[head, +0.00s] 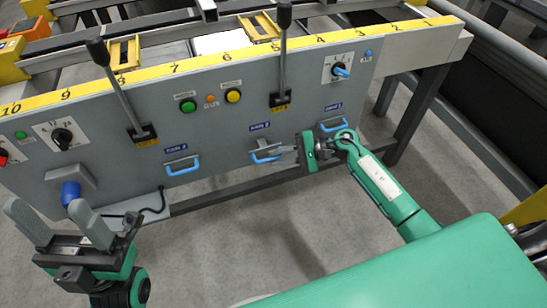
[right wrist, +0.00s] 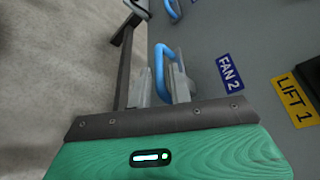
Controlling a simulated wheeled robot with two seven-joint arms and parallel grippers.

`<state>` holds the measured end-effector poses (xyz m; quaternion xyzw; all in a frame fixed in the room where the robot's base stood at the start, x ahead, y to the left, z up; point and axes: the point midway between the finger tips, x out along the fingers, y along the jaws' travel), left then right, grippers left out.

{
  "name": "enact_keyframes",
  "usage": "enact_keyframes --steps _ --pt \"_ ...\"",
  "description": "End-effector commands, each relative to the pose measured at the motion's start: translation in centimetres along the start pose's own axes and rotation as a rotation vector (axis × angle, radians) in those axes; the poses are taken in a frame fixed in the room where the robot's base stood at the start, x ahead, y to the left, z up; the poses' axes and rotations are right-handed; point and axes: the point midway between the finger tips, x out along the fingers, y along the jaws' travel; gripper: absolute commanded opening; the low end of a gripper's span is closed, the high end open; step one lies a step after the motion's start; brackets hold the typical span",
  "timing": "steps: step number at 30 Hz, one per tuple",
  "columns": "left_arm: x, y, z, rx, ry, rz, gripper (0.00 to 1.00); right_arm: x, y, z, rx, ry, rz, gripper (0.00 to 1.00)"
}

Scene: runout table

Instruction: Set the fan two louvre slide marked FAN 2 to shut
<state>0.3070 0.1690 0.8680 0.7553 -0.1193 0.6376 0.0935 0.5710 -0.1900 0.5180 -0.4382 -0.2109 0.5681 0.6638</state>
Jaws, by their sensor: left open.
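The FAN 2 slide has a blue loop handle (head: 262,157), the middle of several along the lower part of the grey panel, below its small blue label (head: 260,126). In the right wrist view the handle (right wrist: 161,68) stands out from the panel beside the FAN 2 label (right wrist: 230,72). My right gripper (head: 284,152) reaches it from the right. Its two fingers (right wrist: 162,85) are close together on either side of the handle's bar; whether they press on it is not clear. My left gripper (head: 57,222) is open and empty, below the panel's left end.
Similar blue handles sit to the left (head: 182,166) and right (head: 333,124). Two black-knobbed levers (head: 116,85) (head: 283,55) stick out above. A blue plug (head: 70,193) is near my left gripper. The floor (head: 235,215) in front is clear.

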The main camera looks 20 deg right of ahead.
Motion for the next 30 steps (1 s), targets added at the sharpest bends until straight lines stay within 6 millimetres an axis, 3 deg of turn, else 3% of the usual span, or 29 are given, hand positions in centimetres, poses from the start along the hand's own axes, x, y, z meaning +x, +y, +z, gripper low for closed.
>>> enact_keyframes --steps 5,14,18,28,30 --pt "-0.1 0.0 0.0 0.000 0.000 0.000 0.60 1.5 0.0 0.0 0.001 0.000 -0.001 0.20" --pt "0.0 0.0 0.0 -0.001 0.002 0.001 0.60 1.7 0.0 0.0 0.001 0.001 0.001 0.20" --pt "0.1 0.0 0.0 0.000 0.004 0.001 0.60 1.7 0.0 0.0 0.001 0.001 0.001 0.00" --pt "-0.9 0.0 0.2 0.000 0.005 0.002 0.60 2.0 -0.1 -0.8 -0.001 0.000 0.001 0.00" --pt "0.1 -0.1 -0.2 0.004 0.059 0.006 0.60 2.3 -0.4 -1.5 -0.002 0.000 0.000 0.00"
